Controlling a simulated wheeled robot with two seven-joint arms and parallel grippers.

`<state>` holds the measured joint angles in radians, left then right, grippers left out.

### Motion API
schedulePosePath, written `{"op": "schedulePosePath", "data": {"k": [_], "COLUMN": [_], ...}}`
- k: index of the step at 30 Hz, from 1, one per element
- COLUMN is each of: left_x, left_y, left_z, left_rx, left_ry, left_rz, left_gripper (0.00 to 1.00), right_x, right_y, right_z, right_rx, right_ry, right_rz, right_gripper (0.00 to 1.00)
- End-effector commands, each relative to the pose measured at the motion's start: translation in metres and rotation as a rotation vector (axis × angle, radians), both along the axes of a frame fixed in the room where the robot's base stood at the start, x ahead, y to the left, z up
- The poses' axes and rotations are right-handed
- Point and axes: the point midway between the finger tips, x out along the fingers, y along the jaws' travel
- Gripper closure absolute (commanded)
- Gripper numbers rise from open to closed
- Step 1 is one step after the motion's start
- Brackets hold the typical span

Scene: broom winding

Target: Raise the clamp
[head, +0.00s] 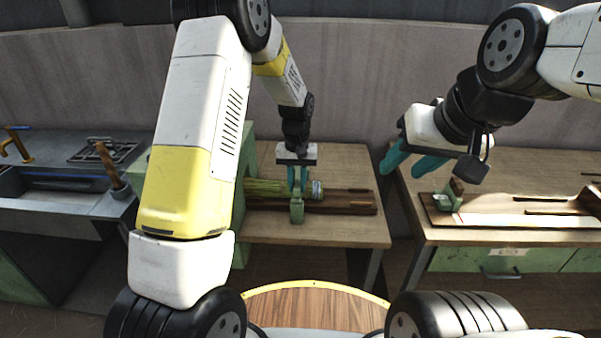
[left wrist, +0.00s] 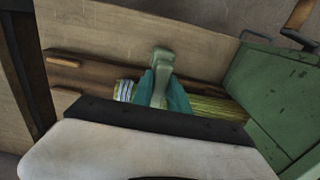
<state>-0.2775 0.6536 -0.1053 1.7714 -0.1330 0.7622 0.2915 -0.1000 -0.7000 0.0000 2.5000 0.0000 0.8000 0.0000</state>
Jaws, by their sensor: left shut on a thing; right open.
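The green clamp (head: 297,208) stands at the front of a wooden jig on the middle table, and it also shows in the left wrist view (left wrist: 162,62). My left gripper (head: 297,186) points down with its teal fingers (left wrist: 165,95) shut on the clamp. A bundle of green-yellow broom straw (head: 268,188) lies along the jig behind the clamp, with a pale banded end (head: 317,190) to the right. My right gripper (head: 410,162) is open and empty in the air, left of the right table's jig.
The right table (head: 520,170) carries another wooden board (head: 500,218) with a green clamp (head: 449,198). A metal sink counter (head: 75,150) stands at the left. A green cabinet (left wrist: 275,85) stands close beside the middle table. A gap separates the two tables.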

Motion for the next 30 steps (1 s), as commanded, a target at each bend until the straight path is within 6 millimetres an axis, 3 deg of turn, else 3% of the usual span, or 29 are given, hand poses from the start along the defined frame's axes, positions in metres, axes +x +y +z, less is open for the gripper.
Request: {"op": "schedulePosePath", "data": {"k": [8,21,30], "left_x": [0.007,0.031,0.043], "left_y": [0.000,-0.001,0.000], "left_z": [0.017,0.060,0.075], "left_rx": [-0.001,-0.002,-0.001], "left_ry": [0.096,0.392,0.516], "left_rz": [0.001,0.000,0.001], "left_gripper": [1.00,1.00,1.00], "right_x": [0.000,0.000,0.000], "right_y": [0.000,0.000,0.000], "right_z": [0.000,0.000,0.000], "right_rx": [0.000,0.000,0.000], "right_ry": [0.000,0.000,0.000], "right_rz": [0.000,0.000,0.000], "right_gripper": [0.57,0.57,0.57]}}
